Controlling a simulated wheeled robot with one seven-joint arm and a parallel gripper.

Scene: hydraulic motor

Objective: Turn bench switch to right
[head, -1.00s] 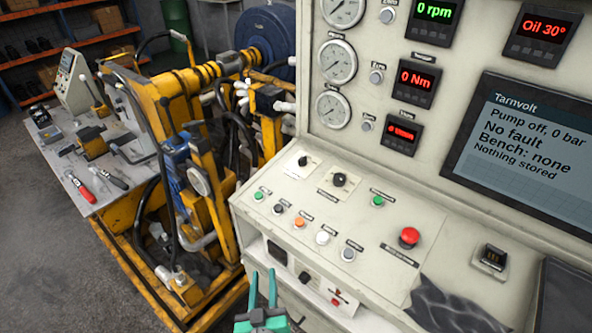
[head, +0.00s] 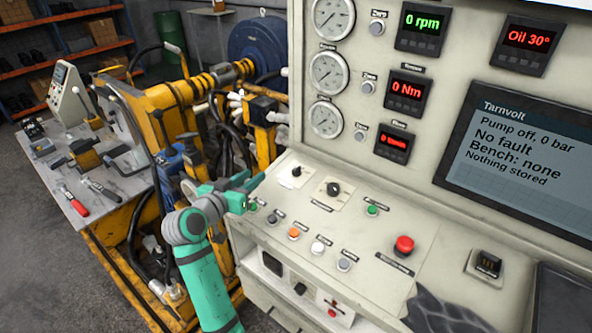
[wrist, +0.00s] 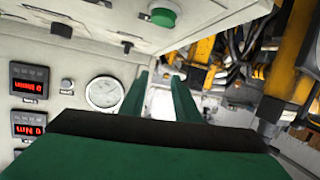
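Two black rotary switches sit on the sloped cream panel (head: 375,225): a left one (head: 296,171) and a right one (head: 333,188). Their labels are too small to read, so I cannot tell which is the bench switch. My gripper (head: 256,181) is at the panel's left edge, left of both switches and apart from them. Its two green fingers are apart with nothing between them; they also show in the wrist view (wrist: 160,85). The screen (head: 520,165) reads "Bench: none", "No fault" and "Pump off, 0 bar".
A row of push buttons, including an orange one (head: 294,233), runs along the panel front. A red mushroom button (head: 404,245) stands to the right. Gauges (head: 327,72) and displays rise behind. The yellow motor rig (head: 180,95) is close on the left. A dark cloth (head: 440,308) hangs at the front.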

